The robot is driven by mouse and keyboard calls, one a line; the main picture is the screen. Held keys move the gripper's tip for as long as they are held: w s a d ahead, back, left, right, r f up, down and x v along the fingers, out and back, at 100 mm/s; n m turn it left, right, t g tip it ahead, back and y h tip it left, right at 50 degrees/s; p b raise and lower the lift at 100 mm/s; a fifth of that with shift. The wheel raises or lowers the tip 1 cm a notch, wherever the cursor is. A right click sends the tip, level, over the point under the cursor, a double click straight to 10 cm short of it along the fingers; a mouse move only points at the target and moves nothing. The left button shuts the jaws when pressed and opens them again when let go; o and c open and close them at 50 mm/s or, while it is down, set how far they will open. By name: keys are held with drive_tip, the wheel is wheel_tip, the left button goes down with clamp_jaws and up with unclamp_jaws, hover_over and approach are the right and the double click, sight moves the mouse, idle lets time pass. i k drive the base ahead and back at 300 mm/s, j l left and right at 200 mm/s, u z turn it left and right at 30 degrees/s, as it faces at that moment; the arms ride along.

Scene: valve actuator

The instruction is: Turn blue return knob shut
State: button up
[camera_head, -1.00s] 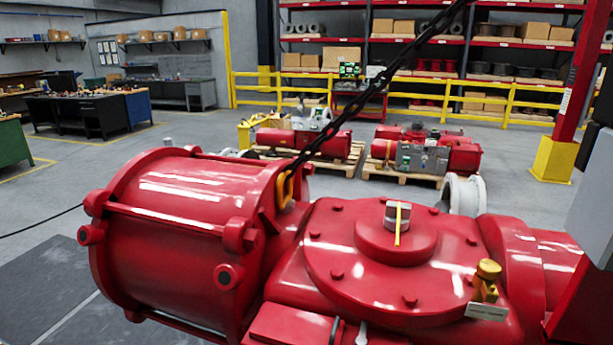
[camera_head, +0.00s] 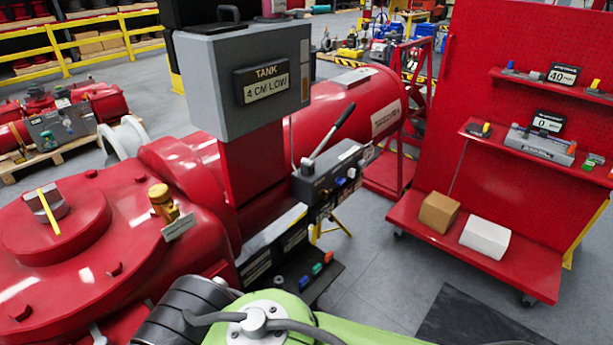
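A small blue knob (camera_head: 341,182) sits on the front of a black pump block (camera_head: 325,180), with a pale knob beside it. A long lever (camera_head: 333,130) rises from this block. Lower down, a dark tray (camera_head: 300,275) carries small blue, red and green pieces. I cannot tell how far the blue knob is turned. My green arm crosses the bottom of the view, below and in front of the block. My gripper is not in view.
The red actuator (camera_head: 90,245) fills the left. A grey box (camera_head: 245,80) reading "TANK 4 CM LOW" stands above the pump block. A red pegboard cart (camera_head: 540,130) with a brown box (camera_head: 438,211) and a white box (camera_head: 485,237) stands at right. Floor is open between them.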

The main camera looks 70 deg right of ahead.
sight(340, 181)
drive_tip(key=z, duration=2.55)
